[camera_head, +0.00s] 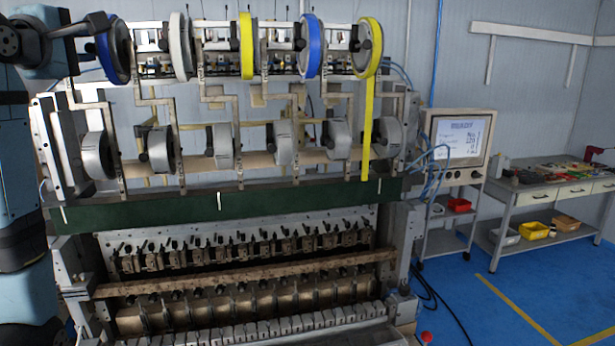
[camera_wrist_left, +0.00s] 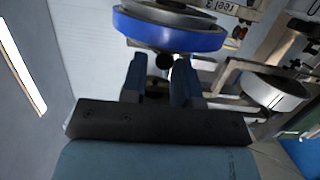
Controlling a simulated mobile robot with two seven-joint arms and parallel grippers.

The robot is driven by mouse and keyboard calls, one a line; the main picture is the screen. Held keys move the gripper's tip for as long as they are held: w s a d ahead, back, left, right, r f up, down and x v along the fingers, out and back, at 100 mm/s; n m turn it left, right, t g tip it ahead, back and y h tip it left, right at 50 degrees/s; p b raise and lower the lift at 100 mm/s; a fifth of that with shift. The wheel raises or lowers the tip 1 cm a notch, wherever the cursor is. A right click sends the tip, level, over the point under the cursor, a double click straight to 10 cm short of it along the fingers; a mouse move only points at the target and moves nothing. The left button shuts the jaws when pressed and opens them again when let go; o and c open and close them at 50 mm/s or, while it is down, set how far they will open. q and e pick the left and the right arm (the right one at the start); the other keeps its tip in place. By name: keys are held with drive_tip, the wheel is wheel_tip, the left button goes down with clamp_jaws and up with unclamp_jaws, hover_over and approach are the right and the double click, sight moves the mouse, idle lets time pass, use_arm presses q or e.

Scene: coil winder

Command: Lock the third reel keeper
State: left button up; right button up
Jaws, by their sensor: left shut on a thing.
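A blue-rimmed reel (camera_head: 104,57) hangs at the far left of the machine's top row. In the left wrist view the blue reel (camera_wrist_left: 165,33) lies just beyond my fingertips, and a label reading like "reel 3" shows above it. The reel keeper (camera_wrist_left: 164,62) appears as a small dark round knob at the reel's hub side. My left gripper (camera_head: 97,22) is beside the top of that reel; in the wrist view its two fingers (camera_wrist_left: 162,76) are on either side of the knob, shut on it. Whether the keeper is locked cannot be told. My right gripper is not in view.
More reels hang along the top row: a grey one (camera_head: 180,47), a yellow one (camera_head: 246,45), another blue one (camera_head: 314,46) and another yellow one (camera_head: 370,47). Grey drums (camera_head: 98,155) line the row below. A monitor (camera_head: 461,137) and a workbench (camera_head: 550,186) stand at right.

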use_arm(q)
drive_tip(key=shift+s+d+f, duration=0.1)
drive_tip(key=shift+f, duration=0.05)
drive_tip(key=shift+c, duration=0.7)
drive_tip(key=shift+s+d, duration=0.1)
drive_tip(key=shift+s, duration=0.5)
drive_tip(key=o, duration=0.5)
drive_tip(key=shift+d, duration=0.15)
drive_tip(key=shift+o, duration=0.2)
drive_tip(key=s, duration=0.7)
drive_tip(key=shift+s+a, duration=0.15)
drive_tip(key=shift+a, duration=0.1)
